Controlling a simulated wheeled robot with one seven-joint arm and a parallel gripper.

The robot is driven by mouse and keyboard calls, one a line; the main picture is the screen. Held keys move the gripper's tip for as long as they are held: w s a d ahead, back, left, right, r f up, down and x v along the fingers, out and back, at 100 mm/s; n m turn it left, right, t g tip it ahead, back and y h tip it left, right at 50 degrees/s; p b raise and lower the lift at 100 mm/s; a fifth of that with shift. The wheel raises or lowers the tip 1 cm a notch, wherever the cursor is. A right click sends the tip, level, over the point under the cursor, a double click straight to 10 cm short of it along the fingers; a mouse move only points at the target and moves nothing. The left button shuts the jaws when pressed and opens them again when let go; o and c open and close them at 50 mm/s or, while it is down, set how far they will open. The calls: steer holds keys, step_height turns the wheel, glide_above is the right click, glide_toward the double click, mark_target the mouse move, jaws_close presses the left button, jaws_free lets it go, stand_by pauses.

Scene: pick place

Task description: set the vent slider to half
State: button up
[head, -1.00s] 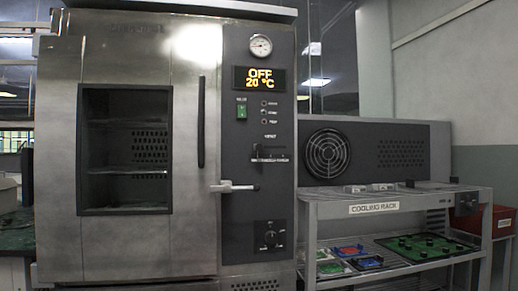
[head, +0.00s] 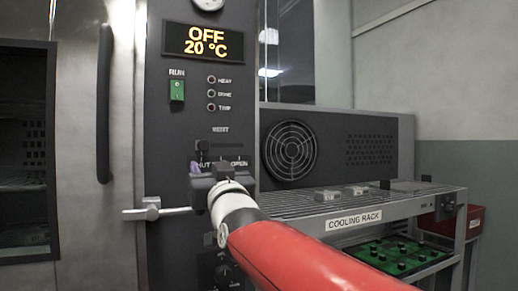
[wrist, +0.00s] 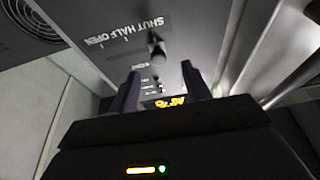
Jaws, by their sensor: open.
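The vent slider (head: 202,147) is a small dark knob on the oven's dark control panel, below the VENT label. It stands at the left end of its slot, above the SHUT mark. In the wrist view the slider knob (wrist: 156,45) shows beside the SHUT end of the upside-down scale lettering (wrist: 125,30). My gripper (head: 213,170) is in front of the panel, just below the slider, and partly covers the scale. In the wrist view my gripper's two fingers (wrist: 160,75) are apart and empty, with the knob beyond their tips.
A white-tipped door handle (head: 155,209) sticks out left of my gripper. A green RUN switch (head: 177,90) and a display (head: 203,42) reading OFF 20 °C are above. A dial (head: 224,272) is below. The cooling rack (head: 354,219) stands to the right.

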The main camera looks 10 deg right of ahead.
mark_target(204, 147)
steer(key=p+x, duration=0.1)
steer(key=x, duration=0.4)
steer(key=r+p+x, duration=0.1)
steer(key=x, duration=0.2)
steer(key=shift+w+d+r+p, duration=0.2)
steer(key=shift+p, duration=0.15)
steer(key=shift+c, duration=0.5)
jaws_close()
